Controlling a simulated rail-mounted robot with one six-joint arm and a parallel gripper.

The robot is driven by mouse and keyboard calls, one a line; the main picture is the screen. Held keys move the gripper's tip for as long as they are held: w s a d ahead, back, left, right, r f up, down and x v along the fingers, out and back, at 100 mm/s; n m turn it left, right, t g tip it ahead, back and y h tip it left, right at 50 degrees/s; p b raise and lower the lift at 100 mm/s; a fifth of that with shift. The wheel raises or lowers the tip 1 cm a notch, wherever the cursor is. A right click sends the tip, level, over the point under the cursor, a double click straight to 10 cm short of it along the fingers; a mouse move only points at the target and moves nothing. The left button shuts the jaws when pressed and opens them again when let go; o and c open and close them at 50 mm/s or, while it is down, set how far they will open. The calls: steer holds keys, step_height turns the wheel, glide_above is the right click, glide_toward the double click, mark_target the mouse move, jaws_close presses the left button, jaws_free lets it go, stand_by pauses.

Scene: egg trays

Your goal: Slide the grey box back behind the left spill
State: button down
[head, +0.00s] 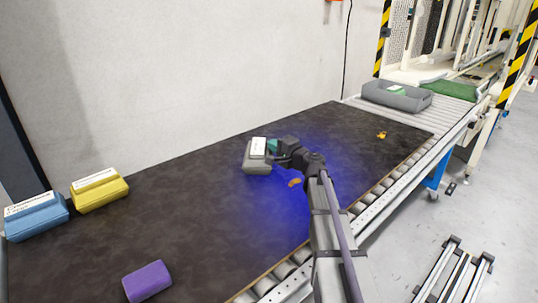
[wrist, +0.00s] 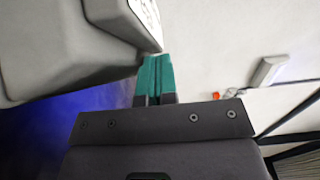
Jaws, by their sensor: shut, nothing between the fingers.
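The grey box (head: 257,165), with a white label on top, sits on the dark mat near the wall. It is up and to the left of the left spill (head: 294,182), a small orange-brown patch, with bare mat between them. A second orange spill (head: 381,134) lies further right. My gripper (head: 272,146) is at the box's right side, teal fingers shut and empty. In the wrist view the grey box (wrist: 60,45) fills the upper left, and the shut fingers (wrist: 154,76) are beside its edge. I cannot tell whether they touch it.
A blue box (head: 35,218) and a yellow box (head: 98,192) stand at the left by the wall. A purple block (head: 147,281) lies at the front. A grey tote (head: 397,97) sits on the rollers at the back right. The middle left of the mat is clear.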

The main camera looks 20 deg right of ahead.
steer(key=shift+w, duration=0.25)
steer(key=shift+d, duration=0.1)
